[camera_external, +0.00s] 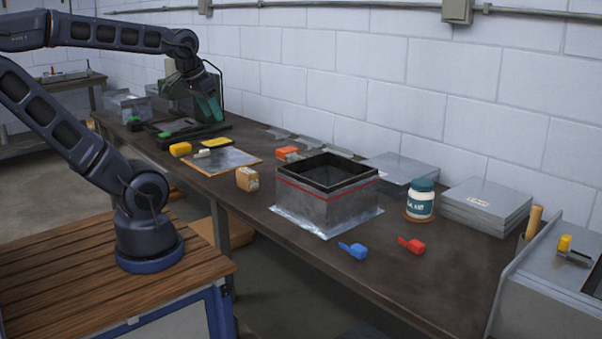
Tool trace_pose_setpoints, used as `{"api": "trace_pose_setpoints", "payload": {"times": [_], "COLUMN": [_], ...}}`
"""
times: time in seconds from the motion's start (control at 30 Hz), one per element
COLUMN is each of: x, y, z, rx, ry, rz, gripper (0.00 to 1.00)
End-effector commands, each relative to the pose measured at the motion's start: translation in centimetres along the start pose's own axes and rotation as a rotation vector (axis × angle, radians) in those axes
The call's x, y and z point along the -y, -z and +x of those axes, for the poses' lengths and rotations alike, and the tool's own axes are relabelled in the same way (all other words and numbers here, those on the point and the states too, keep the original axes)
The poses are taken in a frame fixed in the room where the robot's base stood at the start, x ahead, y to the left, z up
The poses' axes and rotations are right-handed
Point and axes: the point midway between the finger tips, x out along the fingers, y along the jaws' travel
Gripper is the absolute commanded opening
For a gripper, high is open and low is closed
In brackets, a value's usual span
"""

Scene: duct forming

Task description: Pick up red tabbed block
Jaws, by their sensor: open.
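The red tabbed block (413,246) lies on the dark workbench (340,283) near its front right part. Its narrow tab points to the left. It is in plain view with nothing on it. My gripper (209,100) is at the far left of the bench, in front of a green machine, and points down. It is open, well away from the red block and high above the bench top. Its fingertips are small and hard to make out against the green machine.
A blue tabbed block (354,250) lies left of the red one. Behind them stand a square metal duct (325,205) and a sealant jar (420,203). Stacked metal sheets (484,205) lie behind right, and a grey metal machine (545,290) borders the right end. The bench around the red block is clear.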

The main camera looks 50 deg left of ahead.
Motion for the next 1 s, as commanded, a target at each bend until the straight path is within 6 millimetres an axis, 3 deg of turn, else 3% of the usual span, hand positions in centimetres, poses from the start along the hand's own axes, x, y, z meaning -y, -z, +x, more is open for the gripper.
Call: {"api": "trace_pose_setpoints", "payload": {"times": [0.77, 0.87, 1.0], "x": [0.0, -0.3, -1.4], "y": [0.1, 0.8, 3.1], "z": [0.0, 0.1, 0.7], "rx": [0.0, 0.005, 0.022], "ry": [0.0, 0.001, 0.003], "rz": [0.003, 0.025, 0.11], "gripper": [0.53, 0.53, 0.53]}}
